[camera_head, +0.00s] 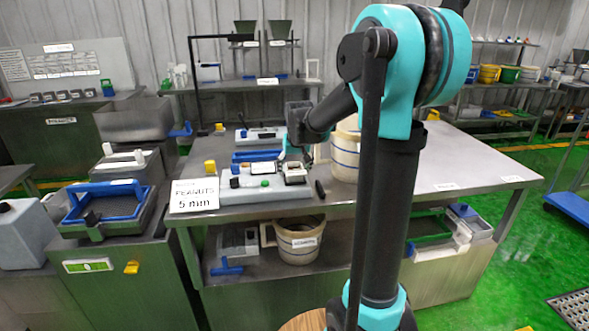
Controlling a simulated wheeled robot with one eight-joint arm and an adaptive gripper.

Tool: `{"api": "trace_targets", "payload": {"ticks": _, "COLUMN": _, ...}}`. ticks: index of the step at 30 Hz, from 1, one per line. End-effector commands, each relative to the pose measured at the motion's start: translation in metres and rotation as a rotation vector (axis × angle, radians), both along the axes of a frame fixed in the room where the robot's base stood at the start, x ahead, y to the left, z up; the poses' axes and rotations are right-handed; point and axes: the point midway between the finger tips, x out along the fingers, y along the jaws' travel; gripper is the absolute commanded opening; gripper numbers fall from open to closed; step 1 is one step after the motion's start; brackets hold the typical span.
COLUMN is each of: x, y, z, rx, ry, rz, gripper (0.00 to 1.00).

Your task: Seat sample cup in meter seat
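A grey meter (245,190) with a small screen and a green button lies on the front left of the steel table. Whether the fingers are open or shut is too small to tell.
A sign reading "PEANUTS 5 mm" (194,195) stands left of the meter. A blue-handled tray (257,155) and a second grey device (261,136) lie behind it. A cream bucket (344,155) stands right of my gripper.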

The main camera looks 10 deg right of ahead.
Motion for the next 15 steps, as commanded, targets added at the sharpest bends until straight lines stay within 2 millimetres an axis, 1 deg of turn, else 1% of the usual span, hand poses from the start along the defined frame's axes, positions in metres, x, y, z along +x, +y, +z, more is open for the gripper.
{"api": "trace_targets", "payload": {"ticks": 8, "x": -0.001, "y": 0.000, "z": 0.001, "rx": 0.000, "ry": 0.000, "rz": 0.000, "gripper": 0.73}}
{"api": "trace_targets", "payload": {"ticks": 11, "x": -0.004, "y": 0.000, "z": 0.008, "rx": 0.000, "ry": 0.000, "rz": 0.000, "gripper": 0.73}}
{"api": "trace_targets", "payload": {"ticks": 14, "x": -0.009, "y": 0.000, "z": 0.021, "rx": 0.000, "ry": 0.000, "rz": 0.000, "gripper": 0.73}}
{"api": "trace_targets", "payload": {"ticks": 15, "x": -0.012, "y": 0.000, "z": 0.029, "rx": 0.000, "ry": 0.000, "rz": 0.000, "gripper": 0.73}}
